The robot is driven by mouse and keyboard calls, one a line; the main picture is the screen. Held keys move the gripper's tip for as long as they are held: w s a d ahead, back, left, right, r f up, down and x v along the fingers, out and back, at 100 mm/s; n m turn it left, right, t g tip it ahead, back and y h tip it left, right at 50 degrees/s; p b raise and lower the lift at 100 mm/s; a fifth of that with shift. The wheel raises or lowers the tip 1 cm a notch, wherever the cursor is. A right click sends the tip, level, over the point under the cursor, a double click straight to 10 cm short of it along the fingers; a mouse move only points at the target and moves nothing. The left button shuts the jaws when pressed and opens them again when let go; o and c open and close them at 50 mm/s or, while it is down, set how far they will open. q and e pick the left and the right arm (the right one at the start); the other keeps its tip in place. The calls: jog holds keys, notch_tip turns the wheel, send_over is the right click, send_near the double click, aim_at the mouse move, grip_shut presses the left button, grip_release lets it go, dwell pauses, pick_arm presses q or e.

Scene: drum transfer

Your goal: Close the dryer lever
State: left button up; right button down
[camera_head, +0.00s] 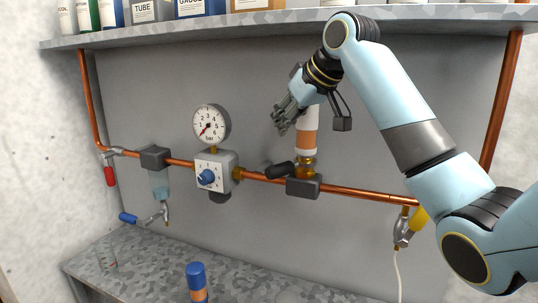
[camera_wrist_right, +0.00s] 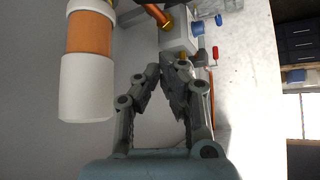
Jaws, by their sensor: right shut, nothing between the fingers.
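The dryer, a white cylinder with an orange band (camera_head: 307,139), stands upright on a brass fitting on the copper pipe. A black-gripped lever (camera_head: 280,171) sticks out to the left from that fitting, roughly along the pipe; it appears to be the dryer lever. My right gripper (camera_head: 281,122) is shut and empty, beside the dryer's upper left and above the lever, apart from it. In the right wrist view the gripper (camera_wrist_right: 170,60) points toward the pipework, with the dryer (camera_wrist_right: 88,60) to its left. The lever cannot be made out there. My left gripper is out of view.
A dial gauge (camera_head: 211,125) and a regulator with a blue knob (camera_head: 206,177) are left of the dryer. A yellow-handled valve (camera_head: 418,218) is at the right. A shelf (camera_head: 290,22) runs above; a blue-capped can (camera_head: 196,277) stands below.

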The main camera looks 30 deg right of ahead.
aim_at(282, 169)
jog(key=shift+w+f, duration=0.25)
jog(key=shift+w, duration=0.05)
jog(key=p+x, duration=0.3)
jog(key=x, duration=0.6)
jog(key=s+p, duration=0.1)
jog(key=s+f, duration=0.1)
jog(key=s, duration=0.1)
jog(key=shift+s+d+p, duration=0.25)
jog(key=shift+s+p, duration=0.1)
